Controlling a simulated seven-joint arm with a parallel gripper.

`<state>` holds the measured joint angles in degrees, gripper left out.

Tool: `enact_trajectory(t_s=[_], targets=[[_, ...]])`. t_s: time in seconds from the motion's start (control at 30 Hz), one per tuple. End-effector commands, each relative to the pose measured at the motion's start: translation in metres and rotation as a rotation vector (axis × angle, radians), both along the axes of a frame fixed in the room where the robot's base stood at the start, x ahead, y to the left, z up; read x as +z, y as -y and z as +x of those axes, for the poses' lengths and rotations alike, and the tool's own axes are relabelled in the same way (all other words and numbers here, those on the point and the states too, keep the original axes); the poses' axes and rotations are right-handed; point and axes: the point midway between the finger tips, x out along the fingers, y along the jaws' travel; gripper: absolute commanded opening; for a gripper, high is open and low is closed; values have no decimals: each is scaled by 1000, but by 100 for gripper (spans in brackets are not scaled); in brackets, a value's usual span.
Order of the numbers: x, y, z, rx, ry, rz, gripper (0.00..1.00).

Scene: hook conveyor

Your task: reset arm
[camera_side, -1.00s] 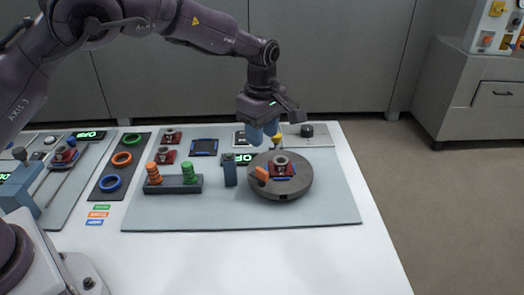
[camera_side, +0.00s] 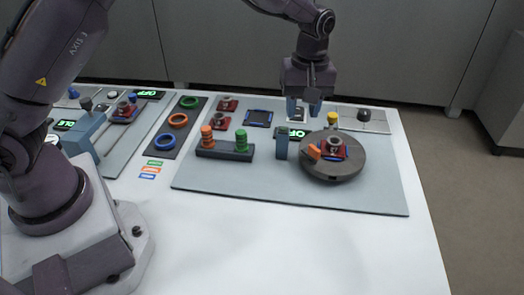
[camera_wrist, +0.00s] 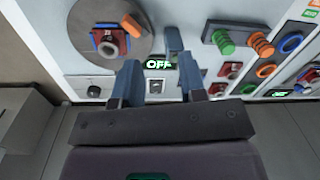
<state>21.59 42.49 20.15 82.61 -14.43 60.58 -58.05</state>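My gripper (camera_side: 305,108) hangs above the back of the table in the side view, behind the round grey turntable. In the wrist view its two blue-grey fingers (camera_wrist: 160,82) are apart with nothing between them. The turntable (camera_side: 352,170) carries a red block with a grey ring (camera_side: 334,148) and an orange piece (camera_side: 313,152) beside it. A small display (camera_wrist: 158,64) reading OFF shows past the fingers in the wrist view.
A blue-grey post (camera_side: 282,147) and a rack (camera_side: 224,152) with orange and green ring stacks stand left of the turntable. Blue, orange and green rings lie on a dark strip (camera_side: 181,123). Red blocks (camera_side: 220,121) lie behind the rack. The white front table (camera_side: 240,240) is clear.

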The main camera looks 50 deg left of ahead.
Motion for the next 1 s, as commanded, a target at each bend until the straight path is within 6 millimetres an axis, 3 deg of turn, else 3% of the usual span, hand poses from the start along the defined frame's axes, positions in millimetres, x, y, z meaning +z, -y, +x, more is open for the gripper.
enact_trajectory(t_s=[0.27,0.5,0.8,1.0], targets=[[59,-20,-68,-435,50,-72,38],[110,-37,-147,-808,168,-70,38],[140,-54,-238,-1075,328,73,38],[152,-61,-269,-1062,423,168,38]])
